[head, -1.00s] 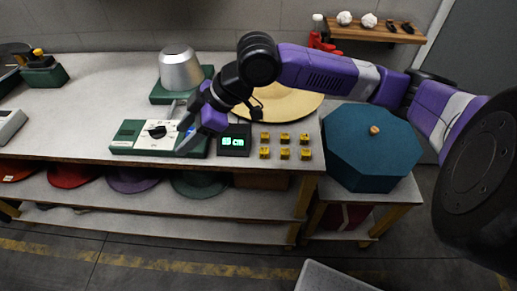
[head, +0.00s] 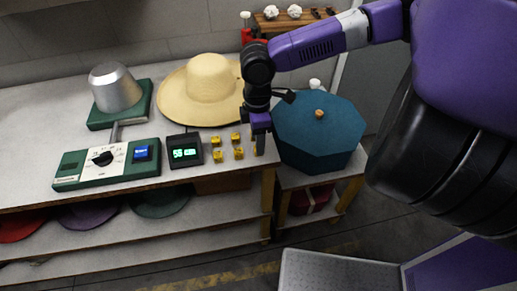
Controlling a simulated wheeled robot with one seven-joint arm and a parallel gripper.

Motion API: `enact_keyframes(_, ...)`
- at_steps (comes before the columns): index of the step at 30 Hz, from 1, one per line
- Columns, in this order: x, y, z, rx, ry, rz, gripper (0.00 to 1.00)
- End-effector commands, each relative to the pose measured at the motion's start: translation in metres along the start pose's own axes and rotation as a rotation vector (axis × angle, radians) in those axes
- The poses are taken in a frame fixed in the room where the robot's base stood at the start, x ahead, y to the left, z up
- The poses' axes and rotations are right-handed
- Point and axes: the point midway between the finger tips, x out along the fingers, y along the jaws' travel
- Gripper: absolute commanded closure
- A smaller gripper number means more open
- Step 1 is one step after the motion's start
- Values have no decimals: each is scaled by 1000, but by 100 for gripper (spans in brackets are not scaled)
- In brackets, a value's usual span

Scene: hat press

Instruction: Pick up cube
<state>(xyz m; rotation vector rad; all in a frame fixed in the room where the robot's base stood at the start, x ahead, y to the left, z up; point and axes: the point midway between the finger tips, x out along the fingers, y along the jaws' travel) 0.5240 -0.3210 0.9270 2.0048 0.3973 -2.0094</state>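Several small yellow cubes (head: 238,153) stand in two rows on the workbench near its right end. My gripper (head: 260,148) points down over the right end of these rows. Its purple and black finger hides most of the cube there, and only a sliver of yellow shows beside it. I see the gripper edge-on, so I cannot tell its opening or whether it touches that cube.
A digital display (head: 185,150) and a green control panel (head: 108,163) with a dial lie left of the cubes. A straw hat (head: 208,85) and a metal press form (head: 115,88) stand behind. A teal octagonal box (head: 318,135) stands close right of my gripper.

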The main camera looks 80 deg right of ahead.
Motion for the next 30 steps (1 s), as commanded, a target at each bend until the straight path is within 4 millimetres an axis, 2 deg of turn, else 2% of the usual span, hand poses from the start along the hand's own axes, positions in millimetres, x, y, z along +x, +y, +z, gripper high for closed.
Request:
enact_keyframes(6,27,-2,-2,-1,2,-1,49)
enact_keyframes(14,31,-2,-1,-1,2,0,49)
enact_keyframes(15,31,-2,-1,-1,2,0,51)
enact_keyframes(21,30,-2,-1,-1,2,0,90)
enact_keyframes(23,30,-2,-1,-1,2,0,100)
enact_keyframes(30,30,-2,-1,-1,2,0,100)
